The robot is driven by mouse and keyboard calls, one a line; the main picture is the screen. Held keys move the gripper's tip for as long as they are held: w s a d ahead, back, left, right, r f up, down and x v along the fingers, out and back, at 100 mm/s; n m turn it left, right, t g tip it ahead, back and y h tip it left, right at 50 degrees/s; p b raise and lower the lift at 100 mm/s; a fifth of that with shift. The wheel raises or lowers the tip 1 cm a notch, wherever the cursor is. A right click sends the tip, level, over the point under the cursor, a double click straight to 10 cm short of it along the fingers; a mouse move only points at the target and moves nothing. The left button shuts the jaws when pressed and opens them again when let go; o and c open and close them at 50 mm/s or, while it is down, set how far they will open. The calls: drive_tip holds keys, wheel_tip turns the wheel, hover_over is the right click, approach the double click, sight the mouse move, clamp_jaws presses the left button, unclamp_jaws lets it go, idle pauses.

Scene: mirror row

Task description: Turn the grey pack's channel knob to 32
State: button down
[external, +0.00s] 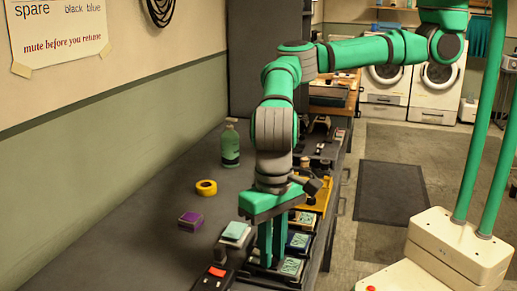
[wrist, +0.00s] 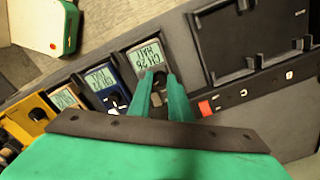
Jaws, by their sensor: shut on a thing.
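The grey pack (wrist: 131,59) is at the end of a row of packs in the wrist view, with a lit screen (wrist: 147,54). The screen text is upside down and seems to read CH 26. My gripper (wrist: 163,84) is pointed down and shut on the grey pack's channel knob, just below that screen. The fingers hide most of the knob, so its pointer cannot be seen. In the external view my gripper (external: 272,262) reaches down beside the nearest screen of the row (external: 292,267).
A blue pack (wrist: 99,78) stands beside the grey one, then another pack with a lit screen (wrist: 64,99) and a yellow pack (wrist: 22,119). An empty black cradle (wrist: 245,60) is on the other side. A green bottle (external: 230,146) and yellow tape (external: 206,187) stand apart.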

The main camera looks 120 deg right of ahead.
drive_tip(key=m, duration=0.4)
drive_tip(key=shift+m, duration=2.1)
drive_tip(key=c, duration=1.6)
unclamp_jaws()
drive_tip(key=shift+r, duration=0.15)
wheel_tip(320, 180, up, 10)
drive_tip(key=shift+r, duration=0.25)
